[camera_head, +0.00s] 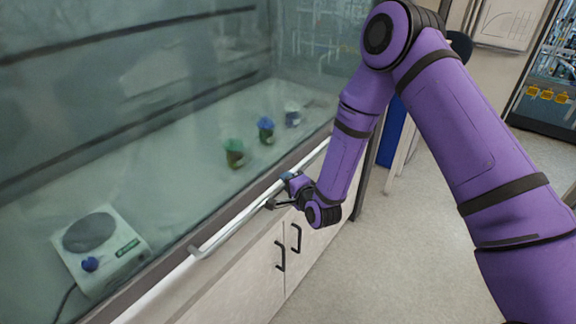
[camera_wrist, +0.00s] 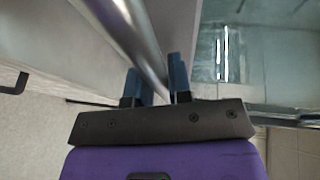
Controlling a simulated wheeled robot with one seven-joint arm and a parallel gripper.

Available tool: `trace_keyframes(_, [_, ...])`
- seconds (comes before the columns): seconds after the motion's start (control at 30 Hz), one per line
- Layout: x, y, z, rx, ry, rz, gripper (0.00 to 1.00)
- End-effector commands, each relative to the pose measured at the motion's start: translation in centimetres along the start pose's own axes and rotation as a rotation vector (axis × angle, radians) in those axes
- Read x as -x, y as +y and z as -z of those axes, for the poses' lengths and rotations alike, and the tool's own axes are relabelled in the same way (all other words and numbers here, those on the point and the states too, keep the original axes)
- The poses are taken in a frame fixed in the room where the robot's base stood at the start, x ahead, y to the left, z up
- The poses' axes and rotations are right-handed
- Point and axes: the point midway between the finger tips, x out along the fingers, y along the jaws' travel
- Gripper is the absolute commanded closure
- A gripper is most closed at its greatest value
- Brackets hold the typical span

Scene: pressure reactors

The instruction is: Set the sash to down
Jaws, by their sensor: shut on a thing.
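The sash (camera_head: 150,95) is the large glass pane of the fume hood, seen in the head view. Its lower edge lies close to the hood's front sill. A long silver bar handle (camera_head: 226,233) runs along its bottom. My gripper (camera_head: 284,190) is at the handle, right of its middle, and shut on it. In the wrist view the bar (camera_wrist: 145,50) passes between the two blue fingertips (camera_wrist: 159,84). The fingers hide a short piece of the bar. Whether any gap is left under the sash is hard to tell.
Behind the glass stand a white hotplate (camera_head: 100,245) and several small capped bottles, one green-capped (camera_head: 234,152). Below the handle, the cabinet doors have black pulls (camera_head: 280,256). The floor (camera_head: 400,250) to the right is clear.

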Motion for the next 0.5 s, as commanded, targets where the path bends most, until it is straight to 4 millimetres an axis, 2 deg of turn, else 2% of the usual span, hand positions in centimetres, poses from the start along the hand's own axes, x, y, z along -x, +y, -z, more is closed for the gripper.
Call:
trace_keyframes(0.03, [-0.1, 0.8, -0.1, -0.003, 0.0, -0.004, 1.0])
trace_keyframes(0.2, [-0.3, 2.2, -0.3, -0.002, -0.002, -0.002, 1.0])
trace_keyframes(0.5, [-0.5, 2.9, -0.3, 0.0, -0.002, -0.003, 1.0])
